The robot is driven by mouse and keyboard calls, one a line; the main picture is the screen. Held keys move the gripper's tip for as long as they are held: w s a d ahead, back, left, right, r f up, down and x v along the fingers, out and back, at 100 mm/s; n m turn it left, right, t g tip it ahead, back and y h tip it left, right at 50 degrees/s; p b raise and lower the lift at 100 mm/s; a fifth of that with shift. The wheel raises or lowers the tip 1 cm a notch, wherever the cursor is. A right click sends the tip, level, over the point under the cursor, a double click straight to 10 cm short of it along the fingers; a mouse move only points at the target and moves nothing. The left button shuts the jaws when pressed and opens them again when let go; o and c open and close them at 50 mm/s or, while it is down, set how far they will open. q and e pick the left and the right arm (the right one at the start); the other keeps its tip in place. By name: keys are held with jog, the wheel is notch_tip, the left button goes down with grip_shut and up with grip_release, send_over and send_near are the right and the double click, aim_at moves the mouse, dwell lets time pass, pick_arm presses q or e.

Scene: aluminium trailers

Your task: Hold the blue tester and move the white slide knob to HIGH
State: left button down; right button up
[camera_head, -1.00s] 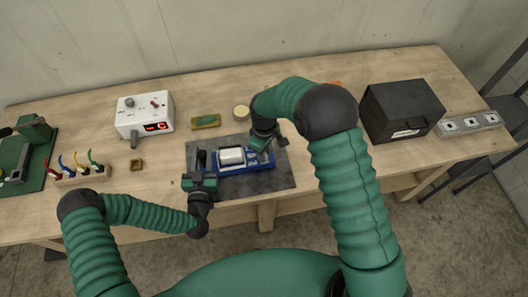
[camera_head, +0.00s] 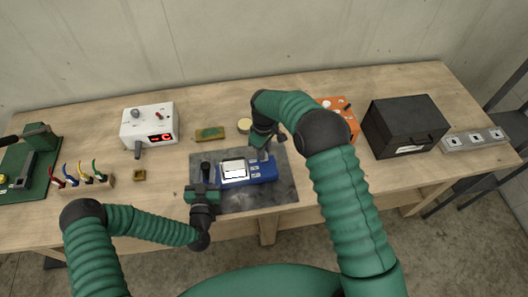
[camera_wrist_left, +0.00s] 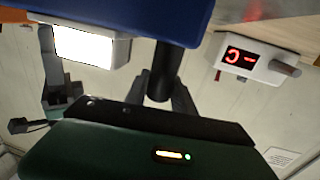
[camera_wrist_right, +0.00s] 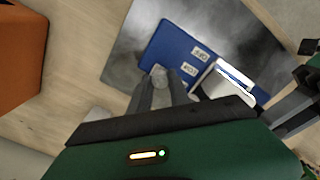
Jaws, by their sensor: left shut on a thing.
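The blue tester (camera_head: 262,179) is above the dark mat, its white display to the left. My left gripper (camera_head: 205,172) is shut on the tester's left end; in the left wrist view a dark handle-like bar (camera_wrist_left: 166,70) runs between its fingers, below the blue body (camera_wrist_left: 150,15). My right gripper (camera_head: 264,152) is at the tester's far side. In the right wrist view its fingers are close together (camera_wrist_right: 160,82), at a small whitish knob (camera_wrist_right: 158,73). The labels OFF and LOW show to the right of it; I cannot read HIGH. Whether the fingertips touch the knob is unclear.
The dark mat (camera_head: 230,201) lies on the wooden bench. A white box with a red display (camera_head: 150,126) stands back left, a cable rack (camera_head: 85,182) left. An orange device (camera_head: 340,118) and a black case (camera_head: 405,127) stand right. A green-brown plate (camera_head: 210,134) lies behind the mat.

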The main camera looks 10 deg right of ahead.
jog(key=o, duration=0.4)
jog(key=shift+o, duration=0.2)
notch_tip(320, 180, up, 12)
pick_arm(q)
jog(key=c, duration=1)
grip_release()
jog(key=shift+o, duration=0.2)
pick_arm(e)
jog(key=shift+w+f, duration=0.1)
